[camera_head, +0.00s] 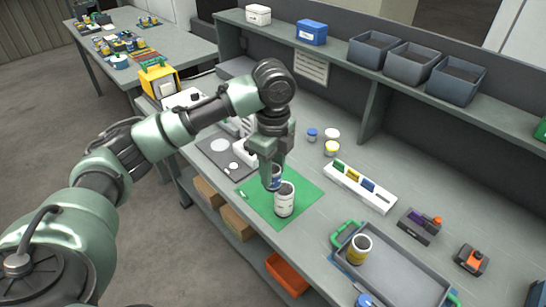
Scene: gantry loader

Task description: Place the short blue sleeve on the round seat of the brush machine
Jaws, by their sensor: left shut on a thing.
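My left gripper (272,182) reaches down over the green mat (252,201) and is shut on a small blue-and-white piece (277,172), mostly hidden by the fingers. I cannot tell for certain that it is the short blue sleeve. A white hollow cylinder (285,203) stands upright on the mat just in front of the fingers. Another short blue piece (312,135) stands on the bench farther back. A dark plate with a pale round disc (220,145) lies left of the gripper; whether it belongs to the brush machine is unclear. My right gripper is not in view.
A yellow-banded cylinder (332,148) and a white rack (360,187) stand behind the mat. A grey tray (405,275) at the front right holds a yellow cylinder (359,250). Dark tools (419,226) lie farther right. Grey bins (411,62) line the shelf above.

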